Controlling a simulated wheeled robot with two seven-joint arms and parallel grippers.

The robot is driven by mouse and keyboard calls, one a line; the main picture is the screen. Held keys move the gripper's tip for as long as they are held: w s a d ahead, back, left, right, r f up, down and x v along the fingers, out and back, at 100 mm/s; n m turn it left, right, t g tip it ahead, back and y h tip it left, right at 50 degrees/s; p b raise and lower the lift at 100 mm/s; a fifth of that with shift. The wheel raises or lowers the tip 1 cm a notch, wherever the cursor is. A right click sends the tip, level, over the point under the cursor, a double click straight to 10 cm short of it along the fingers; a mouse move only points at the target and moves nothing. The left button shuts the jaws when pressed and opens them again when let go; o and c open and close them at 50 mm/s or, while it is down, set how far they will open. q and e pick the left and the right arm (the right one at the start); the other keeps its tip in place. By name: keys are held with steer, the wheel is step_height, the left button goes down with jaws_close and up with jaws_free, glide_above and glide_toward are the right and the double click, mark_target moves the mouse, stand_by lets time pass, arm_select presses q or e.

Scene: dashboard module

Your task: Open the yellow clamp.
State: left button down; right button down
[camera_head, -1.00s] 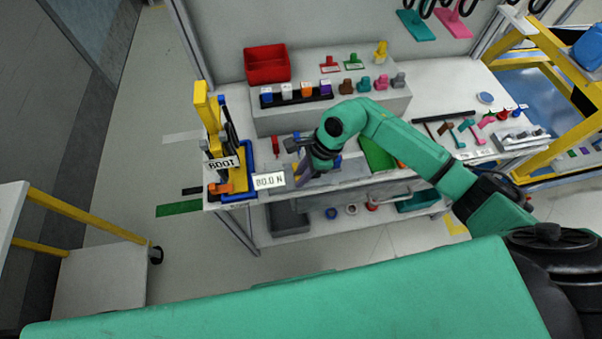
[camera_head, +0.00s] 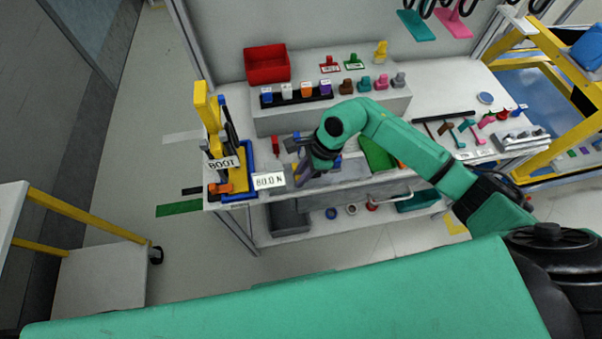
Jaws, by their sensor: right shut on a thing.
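My left gripper is out of view.
A yellow stand (camera_head: 203,108) labelled BOOT stands in a blue tray (camera_head: 250,150) left of the gripper, beside an 80.0 N display (camera_head: 269,181). A raised grey shelf (camera_head: 400,104) with a red bin (camera_head: 267,66) and coloured parts lies behind. A green tray (camera_head: 377,152) is right of the wrist.

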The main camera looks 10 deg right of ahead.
steer(key=shift+w, duration=0.1)
stand_by(0.3)
steer(key=w+g+b, duration=0.1)
steer(key=b, duration=0.2)
steer(key=r+g+b, duration=0.1)
steer(key=g+b, duration=0.1)
steer(key=b, duration=0.1)
steer(key=w+r+m+g+b, duration=0.1)
steer(key=g+b, duration=0.1)
steer(key=b, duration=0.1)
steer(key=shift+w, duration=0.3)
steer(key=shift+w+r+g+b, duration=0.3)
steer(key=shift+r+g+b, duration=0.15)
steer(key=shift+g+b, duration=0.45)
steer(key=c, duration=0.8)
jaws_free()
steer(key=shift+o, duration=0.2)
steer(key=shift+r, duration=0.1)
